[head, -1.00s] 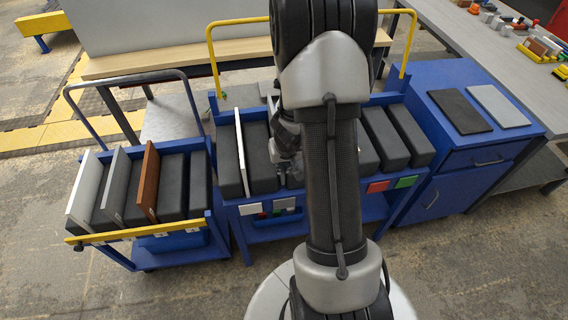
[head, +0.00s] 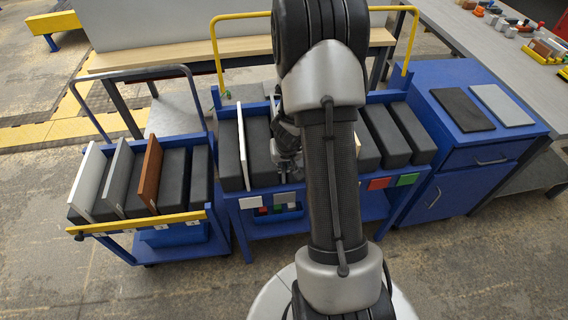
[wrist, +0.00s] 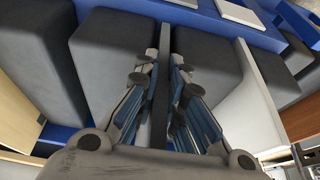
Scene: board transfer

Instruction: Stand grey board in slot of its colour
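My gripper (wrist: 160,95) is shut on a grey board (wrist: 162,75), seen edge-on between the fingers in the wrist view. The board is upright in the gap between two dark blocks of the middle blue cart (head: 233,201). How deep it sits is hidden by the fingers. A grey tag (head: 285,197) is on the cart's front rail near that gap, with a white tag (head: 249,202) beside it. A white board (head: 242,147) stands one block away; it also shows in the wrist view (wrist: 242,112).
The left cart (head: 138,227) holds upright white (head: 88,182), grey (head: 115,180) and brown (head: 150,172) boards. Red (head: 380,183) and green (head: 408,179) tags mark the middle cart's right side. Black (head: 461,110) and light grey (head: 502,105) boards lie flat on the right cabinet.

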